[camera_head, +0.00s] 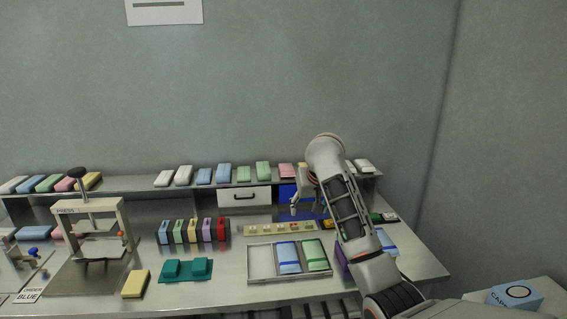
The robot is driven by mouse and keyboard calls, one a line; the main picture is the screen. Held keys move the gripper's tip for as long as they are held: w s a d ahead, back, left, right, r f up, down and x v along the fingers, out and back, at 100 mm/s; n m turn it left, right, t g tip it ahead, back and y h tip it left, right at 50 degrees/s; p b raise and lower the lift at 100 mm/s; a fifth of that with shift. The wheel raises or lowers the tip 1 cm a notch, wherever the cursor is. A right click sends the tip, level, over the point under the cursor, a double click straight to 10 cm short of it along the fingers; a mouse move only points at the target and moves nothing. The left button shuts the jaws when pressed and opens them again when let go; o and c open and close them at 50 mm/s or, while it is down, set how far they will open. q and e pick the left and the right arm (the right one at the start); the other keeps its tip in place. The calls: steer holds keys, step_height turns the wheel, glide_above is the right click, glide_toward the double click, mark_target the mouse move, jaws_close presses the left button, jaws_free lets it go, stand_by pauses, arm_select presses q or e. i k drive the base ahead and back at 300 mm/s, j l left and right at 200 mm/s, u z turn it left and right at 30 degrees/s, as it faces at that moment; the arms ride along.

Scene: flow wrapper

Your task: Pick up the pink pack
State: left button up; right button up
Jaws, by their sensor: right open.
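A pink pack (286,171) lies on the raised back shelf, just left of my right arm's bend. Another pink pack (65,184) lies among coloured packs at the shelf's left end. My right gripper (294,209) is open, pointing down over the back of the bench in front of a blue bin (289,193). It is below and slightly right of the nearer pink pack in the picture, apart from it. Nothing shows between its small fingers. My right arm hides part of the shelf. My left gripper is not in view.
A press (91,215) stands at the left. Upright coloured blocks (193,231), a teal holder (186,270), a yellow pack (135,283) and a divided tray (262,263) occupy the bench. A white drawer (244,196) is below the shelf. A blue box (515,295) is at lower right.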

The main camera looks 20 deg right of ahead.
mark_target(286, 170)
steer(key=i+l, duration=0.15)
steer(key=i, duration=0.3)
steer(key=i+l, duration=0.2)
steer(key=i, duration=0.2)
steer(key=i+l, duration=0.15)
steer(key=i, duration=0.3)
